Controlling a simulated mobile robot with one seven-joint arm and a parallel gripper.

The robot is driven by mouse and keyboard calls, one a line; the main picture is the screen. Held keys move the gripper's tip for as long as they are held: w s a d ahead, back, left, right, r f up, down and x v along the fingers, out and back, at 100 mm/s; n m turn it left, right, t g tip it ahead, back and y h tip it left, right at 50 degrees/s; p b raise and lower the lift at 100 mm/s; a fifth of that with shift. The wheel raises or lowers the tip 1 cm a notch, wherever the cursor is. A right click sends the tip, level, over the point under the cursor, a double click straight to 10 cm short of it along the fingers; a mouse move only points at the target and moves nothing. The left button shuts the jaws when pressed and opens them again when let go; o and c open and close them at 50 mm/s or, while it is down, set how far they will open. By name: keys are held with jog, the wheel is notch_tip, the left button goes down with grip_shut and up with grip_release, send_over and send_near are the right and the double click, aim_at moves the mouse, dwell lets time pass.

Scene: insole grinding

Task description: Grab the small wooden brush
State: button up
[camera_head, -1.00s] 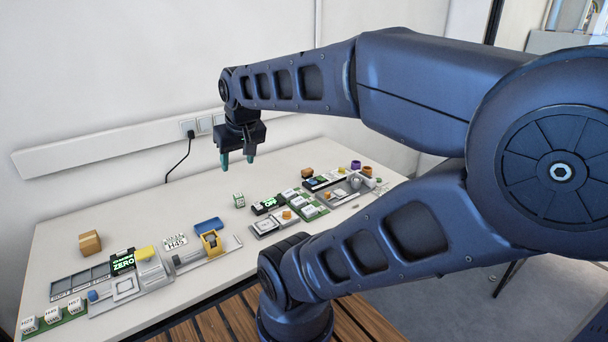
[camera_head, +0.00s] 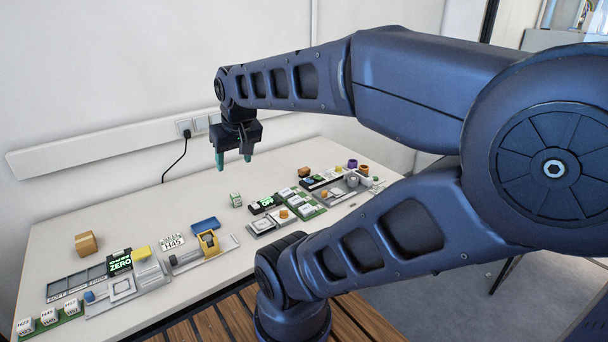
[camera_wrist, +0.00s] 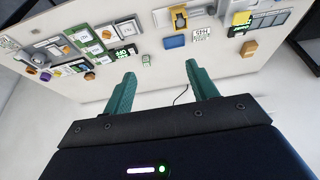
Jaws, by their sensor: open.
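My gripper (camera_head: 234,161) is open and empty, with its green fingers pointing down above the back of the white table. In the wrist view its two fingers (camera_wrist: 160,73) are spread apart. No bristles or handle can be made out, so I cannot tell for sure which thing is the small wooden brush. A small tan wood-coloured block (camera_head: 86,243) lies alone at the back left of the table; it also shows in the wrist view (camera_wrist: 249,48). A smaller brown block (camera_head: 304,173) lies at the back right. Both are apart from my gripper.
A vise-like fixture with a yellow part (camera_head: 208,243) and a blue tray (camera_head: 205,225) stand left of centre. A display reading ZERO (camera_head: 119,263) is further left. A small green-white cube (camera_head: 235,199) lies below my gripper. The table's back strip is mostly clear; a wall cable hangs there.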

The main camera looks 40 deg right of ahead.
jog(key=w+d+f+m+g, duration=0.1)
jog(key=w+d+f+m, duration=0.15)
jog(key=w+d, duration=0.5)
jog(key=w+d+f+m+h, duration=0.1)
jog(key=w+d+m, duration=0.35)
jog(key=w, duration=0.65)
jog(key=w+d+f+m+g, duration=0.1)
jog(key=w+d+f+m, duration=0.15)
jog(key=w+d, duration=0.55)
jog(key=m+g+h, duration=0.3)
jog(key=m+h, duration=0.1)
jog(key=m, duration=0.5)
send_near(304, 169)
jog(key=shift+n+y, duration=0.25)
jog(key=shift+y, duration=0.05)
jog(key=x, duration=0.5)
jog(key=shift+s+d+r, duration=0.15)
jog(key=shift+s+d, duration=0.05)
jog(key=shift+s, duration=0.1)
jog(key=shift+w+x, duration=0.2)
jog(key=shift+x, duration=1.15)
jog(key=shift+w+x, duration=0.2)
jog(key=shift+x, duration=1.15)
jog(key=c, duration=1.1)
